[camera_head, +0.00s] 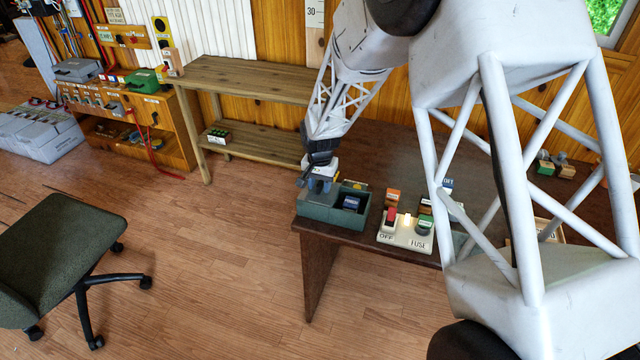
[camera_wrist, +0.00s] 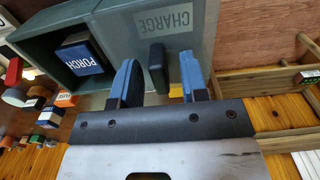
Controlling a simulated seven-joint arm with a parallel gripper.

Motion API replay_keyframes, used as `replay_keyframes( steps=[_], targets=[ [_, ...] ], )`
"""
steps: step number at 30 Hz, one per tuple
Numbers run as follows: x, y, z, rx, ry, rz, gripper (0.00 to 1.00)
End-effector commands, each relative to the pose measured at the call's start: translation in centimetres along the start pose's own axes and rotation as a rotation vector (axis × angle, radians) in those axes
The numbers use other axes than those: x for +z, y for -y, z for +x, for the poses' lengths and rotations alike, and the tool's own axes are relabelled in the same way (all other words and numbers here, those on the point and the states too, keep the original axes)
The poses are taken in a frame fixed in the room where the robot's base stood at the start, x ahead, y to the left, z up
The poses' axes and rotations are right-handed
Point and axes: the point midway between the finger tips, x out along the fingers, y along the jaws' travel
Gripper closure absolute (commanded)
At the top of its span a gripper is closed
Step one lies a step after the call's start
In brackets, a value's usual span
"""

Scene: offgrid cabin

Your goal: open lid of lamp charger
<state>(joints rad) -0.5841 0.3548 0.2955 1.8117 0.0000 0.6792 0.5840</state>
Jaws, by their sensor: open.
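The lamp charger is a grey-green box (camera_head: 345,231) at the left front corner of the brown table. One compartment is open and holds a dark blue block marked PORCH (camera_wrist: 84,56); the block also shows in the head view (camera_head: 351,202). The other part is covered by a flat lid marked CHARGE (camera_wrist: 188,38), which looks shut. A black handle (camera_wrist: 158,68) stands on the lid. My gripper (camera_wrist: 156,72) is open, with its blue fingers on either side of the handle and visible gaps. In the head view my gripper (camera_head: 318,185) is over the box's left part.
A white switch panel (camera_head: 405,236) with coloured blocks, marked OFF and FUSE, stands just right of the box. Small blocks (camera_head: 556,165) lie at the table's far right. A wooden shelf (camera_head: 250,80) stands behind. The floor left of the table is clear up to a green chair (camera_head: 70,245).

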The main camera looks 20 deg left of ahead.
Motion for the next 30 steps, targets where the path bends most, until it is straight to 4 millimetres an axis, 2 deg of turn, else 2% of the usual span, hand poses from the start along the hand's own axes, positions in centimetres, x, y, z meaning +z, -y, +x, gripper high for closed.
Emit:
replay_keyframes(
  steps=[8, 21, 30],
  targets=[
    [0.0, 0.0, -1.2, -0.001, -0.001, 0.000, 0.60],
    [0.0, 0.0, -6.5, -0.001, -0.001, 0.000, 0.60],
    [0.0, 0.0, -7.8, 0.000, 0.000, 0.000, 0.60]
  ],
)
